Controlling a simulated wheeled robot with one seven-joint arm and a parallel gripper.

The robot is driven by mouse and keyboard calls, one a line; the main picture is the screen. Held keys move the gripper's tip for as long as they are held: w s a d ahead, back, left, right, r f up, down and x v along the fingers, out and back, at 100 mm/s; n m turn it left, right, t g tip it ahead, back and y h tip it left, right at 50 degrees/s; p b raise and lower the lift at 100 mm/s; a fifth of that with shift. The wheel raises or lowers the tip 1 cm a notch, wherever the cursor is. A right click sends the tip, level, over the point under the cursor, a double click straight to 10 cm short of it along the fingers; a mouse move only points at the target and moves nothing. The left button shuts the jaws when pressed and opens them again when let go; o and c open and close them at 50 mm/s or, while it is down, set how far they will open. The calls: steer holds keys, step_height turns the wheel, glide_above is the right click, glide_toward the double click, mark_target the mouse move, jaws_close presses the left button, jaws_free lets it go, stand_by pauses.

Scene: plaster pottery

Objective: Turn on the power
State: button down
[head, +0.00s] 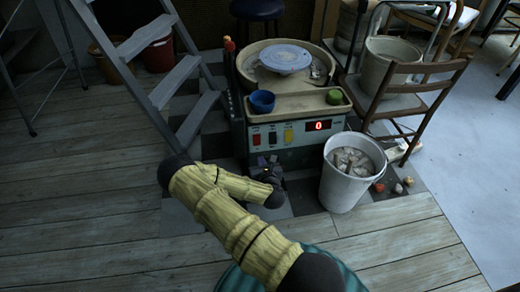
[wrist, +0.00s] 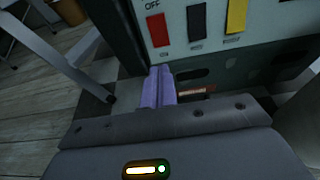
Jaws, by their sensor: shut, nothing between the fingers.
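The pottery wheel's control box (head: 300,157) stands in the middle of the head view, with a red switch (head: 256,139), a dark switch, a yellow switch (head: 288,135) and a display (head: 318,126) showing a red 0. In the wrist view the red switch (wrist: 157,29) has "OFF" printed above it. The dark switch (wrist: 197,22) and yellow switch (wrist: 236,16) are to its right. My gripper (wrist: 160,71) is shut and empty, its purple fingertips just below the red switch. I cannot tell whether they touch the panel. In the head view my gripper (head: 272,162) is small and dark before the panel.
A white bucket (head: 340,190) of clay scraps stands right of the box. A grey stepladder (head: 160,75) is on the left and a wooden chair (head: 410,90) on the right. A blue bowl (head: 262,101) sits on the wheel's front ledge.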

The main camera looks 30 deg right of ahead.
steer(key=v, duration=0.2)
steer(key=f+p+v, duration=0.1)
steer(key=v, duration=0.2)
steer(key=shift+s+p, duration=0.15)
steer(key=shift+p, duration=0.15)
